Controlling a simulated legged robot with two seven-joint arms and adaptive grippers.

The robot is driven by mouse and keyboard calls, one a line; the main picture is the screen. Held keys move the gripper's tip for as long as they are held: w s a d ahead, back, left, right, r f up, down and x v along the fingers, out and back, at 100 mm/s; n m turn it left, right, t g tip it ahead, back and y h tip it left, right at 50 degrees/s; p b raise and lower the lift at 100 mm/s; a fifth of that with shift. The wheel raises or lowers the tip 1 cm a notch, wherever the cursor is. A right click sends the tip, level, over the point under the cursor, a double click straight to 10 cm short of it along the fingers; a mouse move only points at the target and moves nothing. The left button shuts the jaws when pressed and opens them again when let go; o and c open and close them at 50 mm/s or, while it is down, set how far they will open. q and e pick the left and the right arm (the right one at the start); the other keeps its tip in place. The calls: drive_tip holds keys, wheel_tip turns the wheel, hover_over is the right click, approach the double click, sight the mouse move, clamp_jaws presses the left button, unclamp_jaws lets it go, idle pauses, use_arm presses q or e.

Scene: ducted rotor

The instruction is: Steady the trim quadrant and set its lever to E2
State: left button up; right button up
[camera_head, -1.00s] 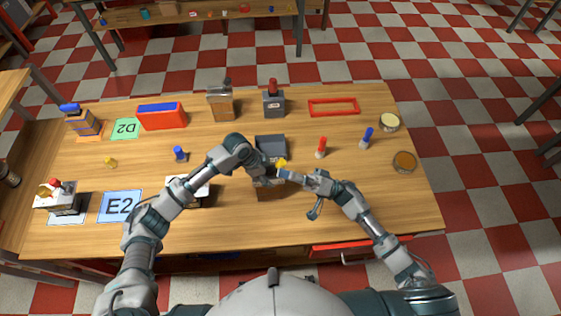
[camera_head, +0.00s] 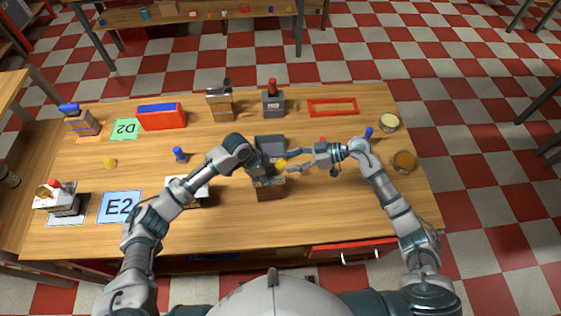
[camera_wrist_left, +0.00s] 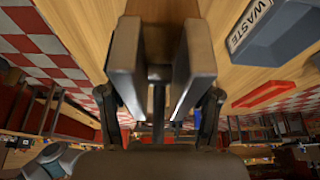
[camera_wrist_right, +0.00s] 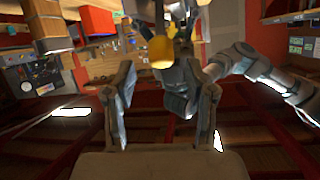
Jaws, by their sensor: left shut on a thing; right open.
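The trim quadrant appears to be the brown block-like unit (camera_head: 271,192) at the middle of the table, partly hidden by my left arm. A yellow knob (camera_head: 282,162), seemingly its lever's end, shows above it and also in the right wrist view (camera_wrist_right: 161,52). My left gripper (camera_head: 265,179) is shut on the brown unit; in the left wrist view a brown surface (camera_wrist_left: 160,40) lies between its fingers. My right gripper (camera_head: 291,160) is open, its fingertips pointing left close to the knob; contact cannot be told. Scale marks on the quadrant are not readable.
A grey waste bin (camera_head: 270,145) stands just behind the quadrant. A blue E2 card (camera_head: 121,207) and a green D2 card (camera_head: 125,129) lie at left. A red frame (camera_head: 332,107) and two round containers (camera_head: 389,122) (camera_head: 404,161) are at right. The right front tabletop is clear.

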sight(285, 162)
drive_tip(key=shift+x, duration=2.35)
clamp_jaws()
